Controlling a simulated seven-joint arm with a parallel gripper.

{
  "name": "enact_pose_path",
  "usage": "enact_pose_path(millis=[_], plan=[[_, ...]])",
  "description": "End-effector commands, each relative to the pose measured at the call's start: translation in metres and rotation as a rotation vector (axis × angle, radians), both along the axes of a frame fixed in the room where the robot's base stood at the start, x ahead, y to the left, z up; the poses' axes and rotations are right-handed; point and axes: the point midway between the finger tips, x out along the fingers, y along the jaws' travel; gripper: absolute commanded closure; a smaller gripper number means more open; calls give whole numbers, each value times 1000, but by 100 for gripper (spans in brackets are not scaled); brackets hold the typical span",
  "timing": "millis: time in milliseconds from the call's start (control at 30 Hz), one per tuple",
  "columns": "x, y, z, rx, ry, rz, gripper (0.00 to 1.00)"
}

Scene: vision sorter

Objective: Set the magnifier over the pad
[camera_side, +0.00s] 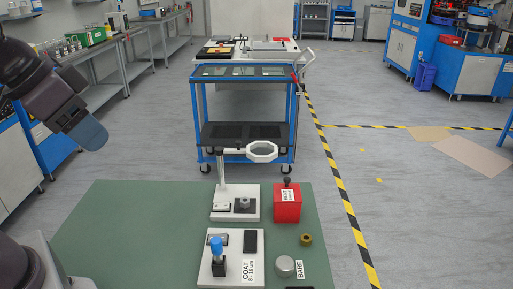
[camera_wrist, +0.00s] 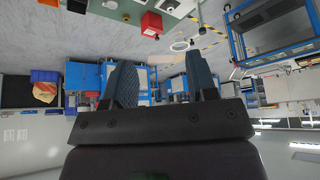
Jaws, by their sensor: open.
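The magnifier (camera_side: 262,151) is a pale octagonal ring on a horizontal arm, carried by an upright post (camera_side: 221,172) on a white base plate (camera_side: 222,216). Its ring sticks out to the right, off to the side of the dark pad (camera_side: 238,209) on that base. A grey nut (camera_side: 244,202) sits on the pad. In the wrist view the magnifier ring (camera_wrist: 181,45) shows small near the top. My gripper (camera_side: 92,133) is raised at the upper left, well away from the magnifier. In the wrist view its two fingers (camera_wrist: 164,85) stand apart, with nothing between them.
A red labelled box (camera_side: 287,205) stands right of the base. In front are a white COAT plate (camera_side: 250,273) with a blue-topped piece (camera_side: 216,246), a brass nut (camera_side: 306,239) and a grey disc (camera_side: 285,265). The green table (camera_side: 130,225) is clear on the left.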

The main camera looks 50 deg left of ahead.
Motion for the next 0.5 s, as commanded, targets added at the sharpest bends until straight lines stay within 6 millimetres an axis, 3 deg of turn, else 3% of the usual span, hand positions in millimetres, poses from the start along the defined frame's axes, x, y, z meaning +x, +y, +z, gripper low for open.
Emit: enact_pose_path(millis=[367,400,500], plan=[[0,0,0,0,0,0,48],[0,0,0,0,0,1,56],[1,4,-5,0,24,19,56]])
